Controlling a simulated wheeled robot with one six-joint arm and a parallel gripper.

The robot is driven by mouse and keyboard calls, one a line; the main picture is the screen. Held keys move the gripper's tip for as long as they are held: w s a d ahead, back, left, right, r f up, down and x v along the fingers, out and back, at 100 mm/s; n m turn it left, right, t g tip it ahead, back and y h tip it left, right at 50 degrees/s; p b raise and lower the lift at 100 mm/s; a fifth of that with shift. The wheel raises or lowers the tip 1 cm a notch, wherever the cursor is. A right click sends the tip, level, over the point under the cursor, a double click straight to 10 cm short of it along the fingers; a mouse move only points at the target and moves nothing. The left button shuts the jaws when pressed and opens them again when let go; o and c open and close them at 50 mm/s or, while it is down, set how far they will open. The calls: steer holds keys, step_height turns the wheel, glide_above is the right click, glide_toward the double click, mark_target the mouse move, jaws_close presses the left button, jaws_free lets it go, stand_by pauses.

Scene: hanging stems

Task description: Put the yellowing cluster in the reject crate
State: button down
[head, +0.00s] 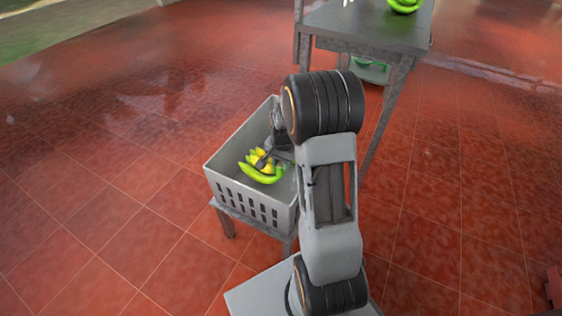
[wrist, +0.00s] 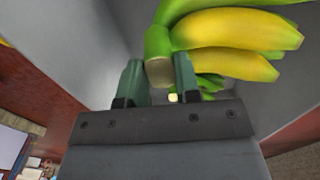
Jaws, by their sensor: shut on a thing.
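The yellowing cluster (head: 261,172), bananas that are yellow with green edges and stem, is inside the grey slatted crate (head: 225,192). My gripper (head: 266,158) reaches down into the crate from above, at the cluster. In the wrist view the two greenish fingers of my gripper (wrist: 158,82) are shut on the cut stem end of the yellowing cluster (wrist: 235,45). The crate's pale inner walls surround it there. Whether the cluster touches the crate floor cannot be told. My arm hides the crate's right side in the head view.
The crate stands on a low grey stand (head: 228,226). Behind it is a taller grey table (head: 365,32) with a green cluster (head: 405,4) on top and a green container (head: 368,70) below. The red tiled floor is open to the left and right.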

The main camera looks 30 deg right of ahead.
mark_target(281, 173)
step_height(281, 173, down, 6)
steer(key=b, duration=0.4)
steer(key=shift+f+b, duration=0.1)
steer(key=shift+b, duration=0.25)
steer(key=shift+f+b, duration=1.05)
steer(key=shift+f, duration=0.85)
steer(key=shift+f+b, duration=0.3)
steer(key=shift+f, duration=0.15)
steer(key=c, duration=0.8)
jaws_free()
steer(key=shift+o, duration=0.2)
step_height(281, 173, up, 14)
steer(key=p, duration=0.6)
steer(key=shift+s+d, duration=0.1)
steer(key=shift+s, duration=0.05)
step_height(281, 173, up, 17)
steer(key=p, duration=1.4)
steer(key=shift+p, duration=0.35)
